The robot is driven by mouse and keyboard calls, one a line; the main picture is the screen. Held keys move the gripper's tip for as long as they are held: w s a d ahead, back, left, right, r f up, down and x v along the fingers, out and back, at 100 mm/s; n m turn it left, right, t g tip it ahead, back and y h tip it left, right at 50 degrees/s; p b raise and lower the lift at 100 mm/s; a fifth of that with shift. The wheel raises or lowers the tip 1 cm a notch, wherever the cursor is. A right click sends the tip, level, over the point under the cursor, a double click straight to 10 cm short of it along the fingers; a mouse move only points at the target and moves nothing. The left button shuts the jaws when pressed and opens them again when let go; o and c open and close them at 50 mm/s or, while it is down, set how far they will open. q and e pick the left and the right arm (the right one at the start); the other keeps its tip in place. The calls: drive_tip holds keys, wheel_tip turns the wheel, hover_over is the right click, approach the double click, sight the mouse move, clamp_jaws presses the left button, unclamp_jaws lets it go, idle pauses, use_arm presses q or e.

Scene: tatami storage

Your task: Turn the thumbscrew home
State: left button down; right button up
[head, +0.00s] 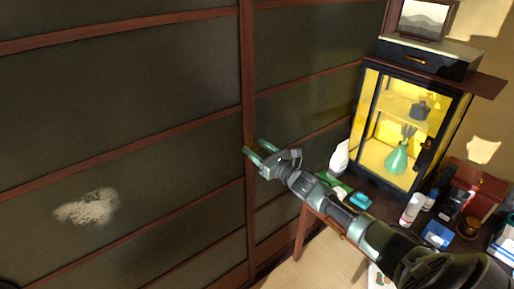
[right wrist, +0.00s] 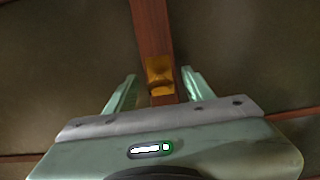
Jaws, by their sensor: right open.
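The thumbscrew appears to be the small brass-coloured piece (right wrist: 160,72) on the dark wooden upright (right wrist: 152,25) in the right wrist view. My right gripper (right wrist: 159,76) is open, with one finger on each side of the brass piece and a visible gap to both. I cannot tell how deep the brass piece sits in the wood. In the head view my right gripper (head: 256,148) is at the upright between the sliding panels, and I cannot make out the brass piece there. My left gripper is not in view.
A pale torn patch (head: 88,207) marks the left panel (head: 120,120). At the right, a glass-front cabinet (head: 405,125) holds a green vase (head: 397,158). A white spray can (head: 411,208), a blue box (head: 437,235) and other small items crowd the low table under my right arm.

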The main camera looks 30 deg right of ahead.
clamp_jaws()
